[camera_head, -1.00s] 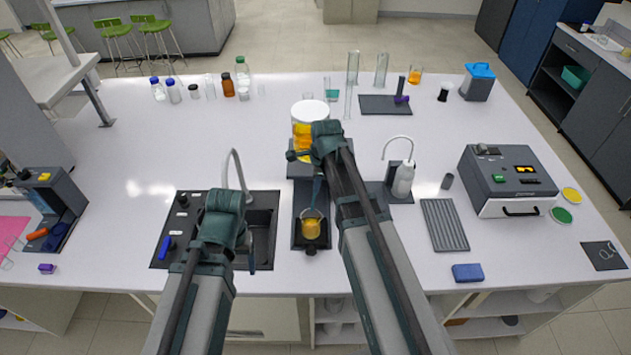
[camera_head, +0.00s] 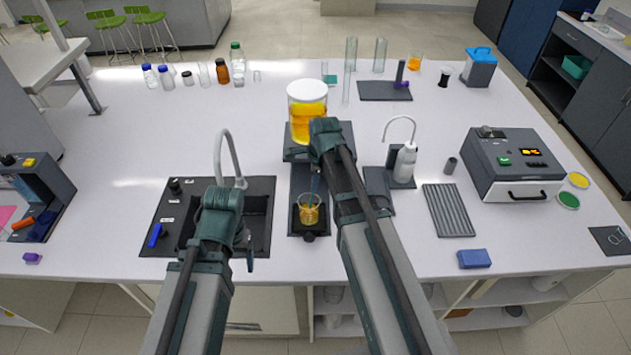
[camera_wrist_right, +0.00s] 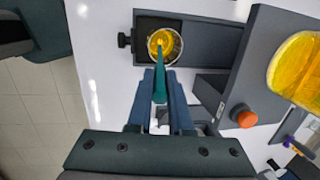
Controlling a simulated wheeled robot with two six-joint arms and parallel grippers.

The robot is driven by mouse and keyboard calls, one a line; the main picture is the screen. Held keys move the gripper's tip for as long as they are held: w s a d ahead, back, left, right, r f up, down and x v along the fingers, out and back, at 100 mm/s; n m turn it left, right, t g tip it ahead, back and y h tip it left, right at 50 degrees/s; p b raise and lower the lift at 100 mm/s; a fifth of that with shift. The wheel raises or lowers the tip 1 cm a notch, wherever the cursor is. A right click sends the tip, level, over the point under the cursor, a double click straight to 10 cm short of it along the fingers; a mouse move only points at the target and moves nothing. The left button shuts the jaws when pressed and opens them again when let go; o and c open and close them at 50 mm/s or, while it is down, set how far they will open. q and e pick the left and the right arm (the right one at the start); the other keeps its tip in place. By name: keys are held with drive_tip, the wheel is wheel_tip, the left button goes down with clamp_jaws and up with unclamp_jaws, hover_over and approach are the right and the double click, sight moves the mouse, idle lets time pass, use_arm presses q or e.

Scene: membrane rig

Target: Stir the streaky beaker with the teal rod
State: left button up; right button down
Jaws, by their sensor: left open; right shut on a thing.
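The small glass beaker (camera_head: 309,213) of yellow-orange liquid stands upright on a black stand at the table's front; it also shows in the right wrist view (camera_wrist_right: 165,43). Streaks in it are too small to make out.
A large jar of yellow liquid (camera_head: 307,112) with a white lid stands behind the beaker. The sink (camera_head: 262,190) with its tall faucet (camera_head: 225,150) is to the left. A wash bottle (camera_head: 405,162) and a grey oven-like box (camera_head: 512,165) are to the right.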

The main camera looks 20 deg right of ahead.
drive_tip(key=shift+w+a+f+b, duration=0.1)
drive_tip(key=shift+w+f+b, duration=0.1)
drive_tip(key=shift+f+b, duration=0.65)
drive_tip(key=shift+w+d+f+b, duration=0.1)
drive_tip(key=shift+w+f+b, duration=0.05)
drive_tip(key=shift+f+b, duration=0.7)
drive_tip(key=shift+w+a+f+b, duration=0.1)
drive_tip(key=shift+w+f+b, duration=0.1)
drive_tip(key=shift+f+b, duration=0.65)
drive_tip(key=shift+s+f, duration=0.1)
